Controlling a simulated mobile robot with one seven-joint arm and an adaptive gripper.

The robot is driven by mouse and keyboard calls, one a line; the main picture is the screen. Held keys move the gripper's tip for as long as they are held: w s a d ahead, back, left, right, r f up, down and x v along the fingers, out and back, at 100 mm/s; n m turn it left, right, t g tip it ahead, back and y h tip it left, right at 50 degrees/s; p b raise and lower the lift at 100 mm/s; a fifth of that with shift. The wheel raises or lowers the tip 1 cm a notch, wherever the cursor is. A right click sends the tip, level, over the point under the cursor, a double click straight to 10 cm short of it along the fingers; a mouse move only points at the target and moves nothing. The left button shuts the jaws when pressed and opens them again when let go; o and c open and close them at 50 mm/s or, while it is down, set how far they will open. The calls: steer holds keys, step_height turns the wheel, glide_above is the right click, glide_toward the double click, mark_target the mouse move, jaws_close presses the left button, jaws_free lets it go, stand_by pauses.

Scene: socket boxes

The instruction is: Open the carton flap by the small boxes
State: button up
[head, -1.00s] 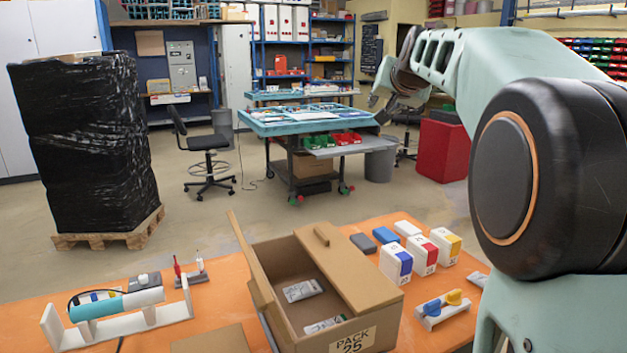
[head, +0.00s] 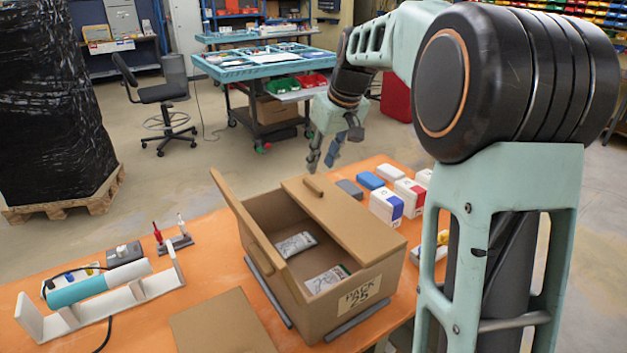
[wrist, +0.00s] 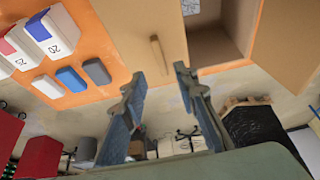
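The open brown carton (head: 335,318), labelled "PACK 25", stands on the orange table. Its right flap (head: 345,215), on the side of the small boxes, lies flat over the right part of the opening and has a small raised bar (head: 313,185) near its far end. The left flap (head: 245,225) stands up, tilted outward. My gripper (head: 323,166) is open and empty, pointing down beyond the carton's far end, apart from the flap. In the wrist view, the gripper (wrist: 153,78) has its fingers apart, with the bar (wrist: 158,55) showing between and beyond them.
White boxes with blue (head: 386,206) and red (head: 410,194) ends and smaller blue and grey blocks (head: 369,180) stand right of the carton. Two packets (head: 296,243) lie inside it. A white stand with a cyan cylinder (head: 75,292) sits at the left.

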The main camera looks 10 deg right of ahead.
mark_target(313, 184)
steer(key=x, duration=0.8)
steer(key=shift+w, duration=0.1)
steer(key=shift+c, duration=0.3)
jaws_close()
